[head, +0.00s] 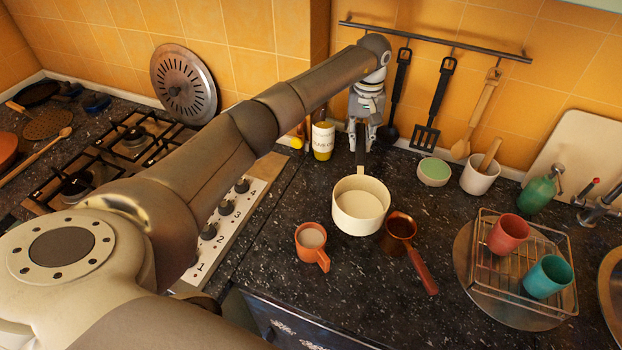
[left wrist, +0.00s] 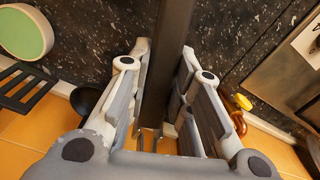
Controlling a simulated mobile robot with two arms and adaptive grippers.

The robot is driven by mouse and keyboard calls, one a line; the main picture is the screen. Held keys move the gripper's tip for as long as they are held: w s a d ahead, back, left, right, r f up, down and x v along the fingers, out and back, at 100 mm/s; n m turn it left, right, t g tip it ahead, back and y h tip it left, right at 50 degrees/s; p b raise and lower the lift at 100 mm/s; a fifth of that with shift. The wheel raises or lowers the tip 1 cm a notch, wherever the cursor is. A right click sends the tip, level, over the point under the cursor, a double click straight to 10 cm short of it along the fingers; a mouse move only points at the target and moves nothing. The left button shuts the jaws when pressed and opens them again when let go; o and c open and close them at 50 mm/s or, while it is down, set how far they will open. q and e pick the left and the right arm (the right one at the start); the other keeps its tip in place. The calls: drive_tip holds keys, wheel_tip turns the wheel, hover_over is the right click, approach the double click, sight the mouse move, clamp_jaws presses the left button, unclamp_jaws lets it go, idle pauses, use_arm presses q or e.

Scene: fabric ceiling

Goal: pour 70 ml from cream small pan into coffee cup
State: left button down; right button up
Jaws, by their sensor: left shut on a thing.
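The cream small pan (head: 350,222) is upright and level above or on the dark counter; I cannot tell whether it touches. Its dark handle points back to my left gripper (head: 362,136), which is shut on it. In the left wrist view the handle (left wrist: 170,65) runs between the two fingers; the pan's bowl is out of that view. The pan's inside looks pale, and its liquid level is hard to tell. An orange cup (head: 308,257), likely the coffee cup, stands in front and left of the pan, with pale grey contents and its handle towards the front right. My right gripper is out of view.
A copper pot (head: 400,229) with dark brown contents stands close right of the pan. A wire rack (head: 484,260) with two cups is right. Counter in front is clear.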

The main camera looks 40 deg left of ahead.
use_arm(q)
drive_tip(key=shift+w+r+p, duration=0.1)
drive_tip(key=shift+r+p, duration=0.05)
drive_tip(key=shift+p, duration=0.25)
drive_tip(key=shift+a+r, duration=0.1)
drive_tip(key=shift+r+p, duration=0.65)
drive_tip(key=shift+r, duration=1.3)
drive_tip(key=shift+f, duration=0.1)
